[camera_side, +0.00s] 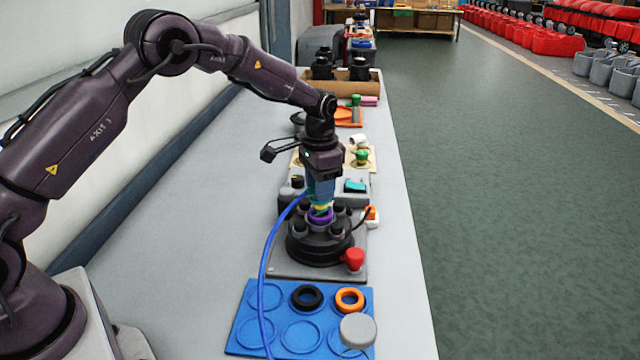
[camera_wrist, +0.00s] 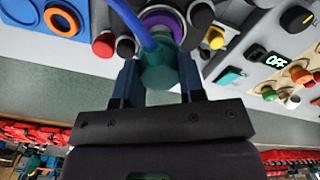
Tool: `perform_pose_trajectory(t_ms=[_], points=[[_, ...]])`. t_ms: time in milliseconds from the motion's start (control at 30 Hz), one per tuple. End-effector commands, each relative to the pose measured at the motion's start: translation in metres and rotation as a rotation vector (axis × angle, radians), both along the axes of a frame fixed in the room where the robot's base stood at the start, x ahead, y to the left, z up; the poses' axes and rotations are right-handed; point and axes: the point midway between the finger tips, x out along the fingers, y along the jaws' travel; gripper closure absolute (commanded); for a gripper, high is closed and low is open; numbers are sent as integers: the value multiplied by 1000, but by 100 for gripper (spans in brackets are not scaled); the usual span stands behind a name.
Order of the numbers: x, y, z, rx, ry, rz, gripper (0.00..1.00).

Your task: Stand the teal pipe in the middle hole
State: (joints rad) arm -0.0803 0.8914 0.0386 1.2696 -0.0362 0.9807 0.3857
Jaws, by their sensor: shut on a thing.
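My gripper (camera_side: 320,194) points down over the black round fixture (camera_side: 318,250) in the side view. In the wrist view its two fingers (camera_wrist: 161,82) are shut on the teal pipe (camera_wrist: 158,70), one on each side. A purple ring (camera_side: 320,216) sits at the middle of the fixture, with several black posts around it; the ring also shows beyond the pipe in the wrist view (camera_wrist: 163,20). The pipe's lower end and the middle hole are hidden, so I cannot tell whether the pipe is inside it.
A blue hose (camera_side: 266,265) hangs close to my gripper and crosses the pipe in the wrist view. A red knob (camera_side: 352,258) sits at the fixture's front right. A blue tray (camera_side: 241,335) with black and orange rings lies in front. Grey control boxes stand behind.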

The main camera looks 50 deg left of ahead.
Motion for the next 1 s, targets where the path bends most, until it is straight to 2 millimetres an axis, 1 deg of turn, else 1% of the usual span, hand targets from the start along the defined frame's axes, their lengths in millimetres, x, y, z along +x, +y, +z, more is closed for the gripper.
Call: perform_pose_trajectory(t_ms=[267, 633, 1000], points=[[0, 0, -1, 0, 0, 0, 92], [0, 0, -10, 0, 1, 0, 92], [0, 0, -10, 0, 0, 0, 92]])
